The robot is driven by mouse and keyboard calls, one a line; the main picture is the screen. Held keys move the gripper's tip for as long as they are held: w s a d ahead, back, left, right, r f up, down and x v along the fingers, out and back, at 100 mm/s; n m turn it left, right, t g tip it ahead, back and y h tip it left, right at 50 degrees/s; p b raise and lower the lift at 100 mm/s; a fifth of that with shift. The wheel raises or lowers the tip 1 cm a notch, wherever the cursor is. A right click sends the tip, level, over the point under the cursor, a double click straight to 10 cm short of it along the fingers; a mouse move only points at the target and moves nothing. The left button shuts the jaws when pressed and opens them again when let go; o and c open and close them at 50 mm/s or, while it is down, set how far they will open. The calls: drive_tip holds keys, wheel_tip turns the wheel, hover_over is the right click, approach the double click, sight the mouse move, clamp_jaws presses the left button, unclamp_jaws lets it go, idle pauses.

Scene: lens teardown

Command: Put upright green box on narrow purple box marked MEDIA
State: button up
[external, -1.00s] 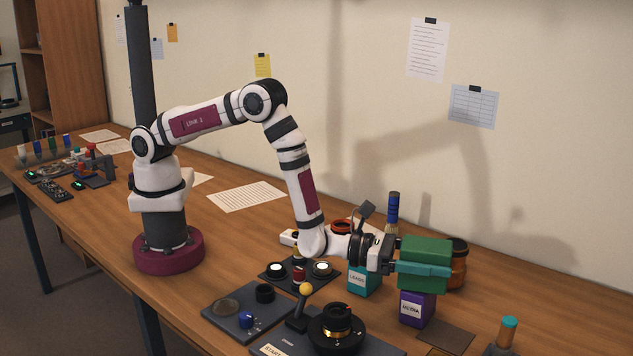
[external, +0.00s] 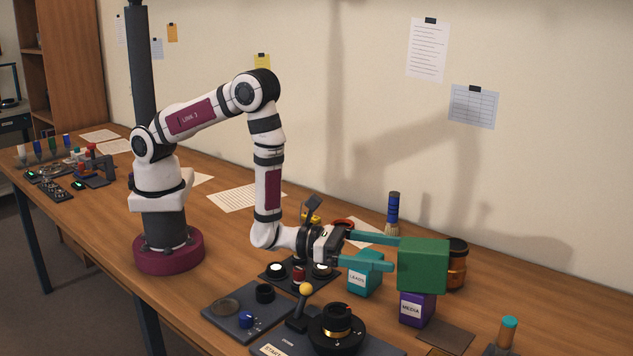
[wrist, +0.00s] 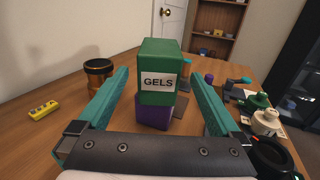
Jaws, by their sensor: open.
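The green box (external: 423,265), labelled GELS in the wrist view (wrist: 160,72), stands upright on top of the purple box marked MEDIA (external: 416,310). The purple box also shows below it in the wrist view (wrist: 154,113). My gripper (external: 392,251) is open, its teal fingers spread wide. In the wrist view my gripper (wrist: 160,95) has a finger on each side of the green box, with clear gaps and no contact. The gripper body is drawn back to the left of the boxes in the external view.
A teal box marked LEADS (external: 364,276) stands left of the purple box, below my gripper. An amber jar (external: 457,264) stands close behind the green box. A brush (external: 393,212) stands farther back. A black lens part (external: 336,330) sits in front.

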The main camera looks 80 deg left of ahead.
drive_tip(key=s+a+r+m+g+y, duration=0.2)
drive_tip(key=a+r+m+g, duration=0.3)
drive_tip(key=m, duration=0.6)
drive_tip(key=s+a+r+m+g+y, duration=0.1)
drive_tip(key=s+a+m+g+y, duration=0.15)
drive_tip(key=a+m, duration=0.6)
drive_tip(key=s+a+r+m+g+y, duration=0.1)
drive_tip(key=s+a+m+g, duration=0.2)
drive_tip(key=s+m, duration=0.3)
drive_tip(key=s+a+r+m+g+y, duration=0.1)
drive_tip(key=s+a+m, duration=0.4)
drive_tip(key=s, duration=0.7)
drive_tip(key=s+a+r+m+g+y, duration=0.2)
drive_tip(key=s+a+m+g, duration=0.3)
drive_tip(key=s, duration=0.5)
drive_tip(key=shift+a+r+m, duration=0.15)
drive_tip(key=shift+r+m, duration=0.5)
drive_tip(key=shift+m, duration=0.2)
